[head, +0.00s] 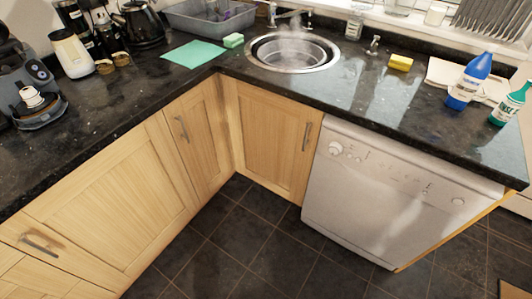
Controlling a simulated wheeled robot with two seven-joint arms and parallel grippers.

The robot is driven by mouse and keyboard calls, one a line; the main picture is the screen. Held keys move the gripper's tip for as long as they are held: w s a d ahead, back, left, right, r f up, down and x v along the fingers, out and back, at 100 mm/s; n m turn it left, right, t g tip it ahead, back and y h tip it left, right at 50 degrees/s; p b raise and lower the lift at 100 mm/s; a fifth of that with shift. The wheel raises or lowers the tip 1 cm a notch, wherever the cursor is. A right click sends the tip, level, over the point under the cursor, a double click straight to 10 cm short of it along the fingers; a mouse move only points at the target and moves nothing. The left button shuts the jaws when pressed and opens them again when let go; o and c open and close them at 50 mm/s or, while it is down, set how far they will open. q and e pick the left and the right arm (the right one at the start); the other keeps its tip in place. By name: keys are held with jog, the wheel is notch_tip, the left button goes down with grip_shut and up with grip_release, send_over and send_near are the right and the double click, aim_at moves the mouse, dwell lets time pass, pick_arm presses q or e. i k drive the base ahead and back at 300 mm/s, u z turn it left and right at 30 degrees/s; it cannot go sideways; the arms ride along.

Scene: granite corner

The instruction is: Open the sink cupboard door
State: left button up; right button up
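The sink cupboard door (265,137) is a light wood panel door under the round sink (292,51). It is shut, flush with its frame. Its upright metal handle (307,133) is on the door's right edge, near the dishwasher. Neither of my grippers is in view.
A white dishwasher (395,190) stands right of the door. Another wood door (200,135) meets it at the inner corner on the left. The tiled floor (250,235) in front is clear. Blue (468,82) and green (511,104) bottles stand on the dark counter (350,95).

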aim_at(274, 137)
jog(key=z, duration=0.25)
jog(key=k, duration=0.5)
jog(key=z, duration=1.45)
jog(key=i, duration=0.9)
jog(key=u, duration=0.45)
